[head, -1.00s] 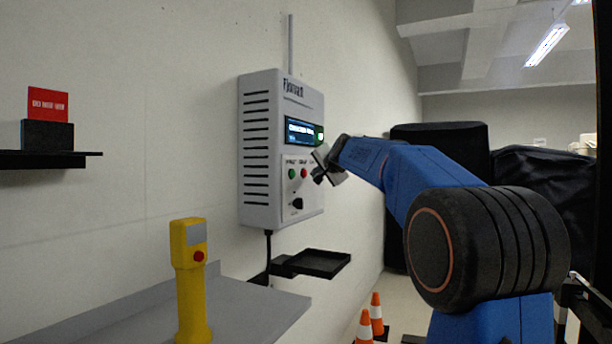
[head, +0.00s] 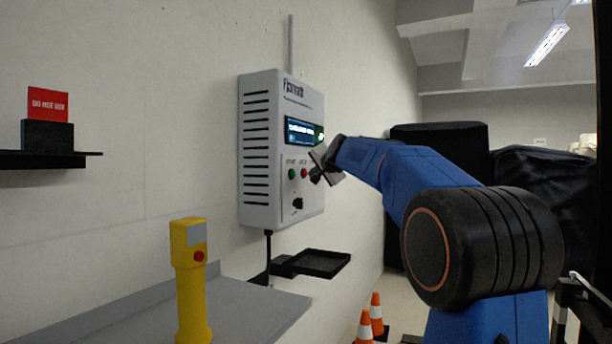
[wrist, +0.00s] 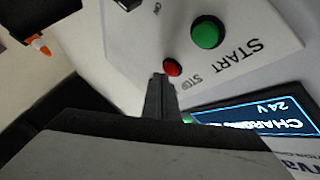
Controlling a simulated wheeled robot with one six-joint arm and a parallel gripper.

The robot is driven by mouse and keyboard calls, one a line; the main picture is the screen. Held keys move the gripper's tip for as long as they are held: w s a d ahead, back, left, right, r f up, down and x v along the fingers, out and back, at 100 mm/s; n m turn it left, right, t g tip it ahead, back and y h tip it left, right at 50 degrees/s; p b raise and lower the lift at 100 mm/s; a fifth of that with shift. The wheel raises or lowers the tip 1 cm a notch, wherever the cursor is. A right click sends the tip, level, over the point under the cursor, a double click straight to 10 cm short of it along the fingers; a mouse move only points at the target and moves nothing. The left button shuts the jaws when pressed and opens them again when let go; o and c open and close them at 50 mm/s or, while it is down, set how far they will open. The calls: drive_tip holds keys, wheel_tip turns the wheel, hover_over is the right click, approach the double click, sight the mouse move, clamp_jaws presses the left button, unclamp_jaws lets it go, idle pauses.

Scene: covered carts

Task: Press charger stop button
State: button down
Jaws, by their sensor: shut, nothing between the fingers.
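The grey charger box (head: 258,150) hangs on the wall, with a lit display (head: 300,131). Its red stop button (head: 304,173) sits right of the green start button (head: 292,174). In the wrist view, turned over, the red stop button (wrist: 172,68) is just beyond my fingertips and the green start button (wrist: 207,33) is farther right. My gripper (head: 314,176) is shut and empty, with its tip right beside the stop button. In the wrist view my gripper (wrist: 161,78) points at the button's lower-left edge; I cannot tell if they touch.
A black knob (head: 297,204) is below the buttons. A black tray (head: 322,263) juts out under the charger. A yellow post with a red button (head: 190,285) stands at the grey shelf (head: 250,305). Orange cones (head: 376,312) and black-covered carts (head: 545,190) are at the right.

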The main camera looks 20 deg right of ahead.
drive_tip(key=shift+w+a, duration=0.3)
drive_tip(key=shift+w, duration=0.05)
idle(0.6)
drive_tip(key=shift+s+d, duration=0.1)
drive_tip(key=shift+s, duration=0.05)
drive_tip(key=shift+s+d, duration=0.45)
drive_tip(key=shift+s, duration=0.1)
idle(0.3)
drive_tip(key=shift+s+d, duration=0.75)
drive_tip(key=shift+s, duration=0.25)
drive_tip(key=shift+s+d, duration=0.75)
drive_tip(key=shift+s, duration=0.25)
